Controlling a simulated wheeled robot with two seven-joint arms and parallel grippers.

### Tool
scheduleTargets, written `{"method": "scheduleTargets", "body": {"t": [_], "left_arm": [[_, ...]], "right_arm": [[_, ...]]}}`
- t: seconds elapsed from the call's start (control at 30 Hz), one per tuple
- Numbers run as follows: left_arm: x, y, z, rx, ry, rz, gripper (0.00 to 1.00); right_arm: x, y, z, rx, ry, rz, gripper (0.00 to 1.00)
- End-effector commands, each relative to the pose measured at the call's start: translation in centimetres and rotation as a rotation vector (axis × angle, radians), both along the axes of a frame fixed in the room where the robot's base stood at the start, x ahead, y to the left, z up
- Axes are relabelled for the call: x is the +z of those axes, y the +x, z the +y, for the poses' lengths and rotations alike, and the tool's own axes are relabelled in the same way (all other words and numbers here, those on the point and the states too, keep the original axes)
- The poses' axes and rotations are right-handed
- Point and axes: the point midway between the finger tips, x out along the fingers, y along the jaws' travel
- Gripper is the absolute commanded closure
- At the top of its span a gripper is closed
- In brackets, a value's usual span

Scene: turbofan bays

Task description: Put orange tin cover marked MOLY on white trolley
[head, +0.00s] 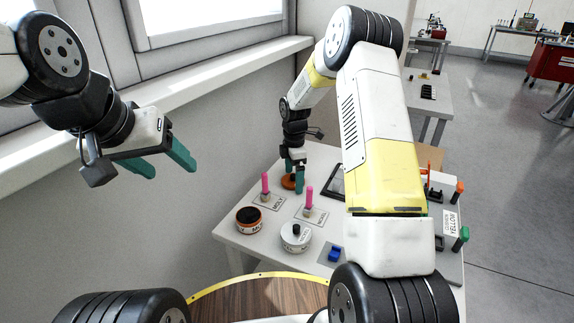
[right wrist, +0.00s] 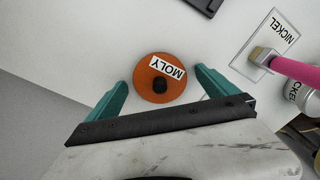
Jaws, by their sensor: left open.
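The orange tin cover marked MOLY (right wrist: 152,86) lies flat on the white table, its black knob up, in the right wrist view. In the head view a sliver of the orange cover (head: 288,183) shows at my right gripper (head: 294,187). My right gripper (right wrist: 160,84) is open, with one green finger on either side of the cover; I cannot tell whether they touch it. My left gripper (head: 170,171) is open and empty, in the air left of the table. I cannot tell which surface is the white trolley.
The white table (head: 232,242) bears an open dark-filled tin (head: 249,221), a white tin (head: 296,237), pink-handled brushes (head: 265,186) on label cards and a blue block (head: 335,254). Another white table (head: 434,100) stands farther back. The wall borders the left.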

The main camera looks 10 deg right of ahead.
Motion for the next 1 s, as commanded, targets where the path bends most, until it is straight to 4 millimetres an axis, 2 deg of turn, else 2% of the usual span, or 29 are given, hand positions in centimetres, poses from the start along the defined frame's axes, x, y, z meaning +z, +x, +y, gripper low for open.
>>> {"method": "scheduleTargets", "body": {"t": [0.27,0.37,0.47,0.8,1.0], "left_arm": [[0.0,0.0,0.0,0.000,0.000,0.000,0.39],[0.0,0.0,0.0,0.000,0.000,0.000,0.39],[0.0,0.0,0.0,0.000,0.000,0.000,0.39],[0.0,0.0,0.0,0.000,0.000,0.000,0.39],[0.0,0.0,0.0,0.000,0.000,0.000,0.39]], "right_arm": [[0.1,0.0,0.0,0.000,0.000,-0.001,0.03],[0.9,0.1,0.0,-0.001,0.000,-0.003,0.03],[2.4,0.1,0.0,-0.001,0.001,-0.004,0.03],[9.6,0.1,0.0,-0.001,0.001,-0.004,0.03],[11.9,0.0,0.0,0.000,0.000,-0.002,0.03]]}}
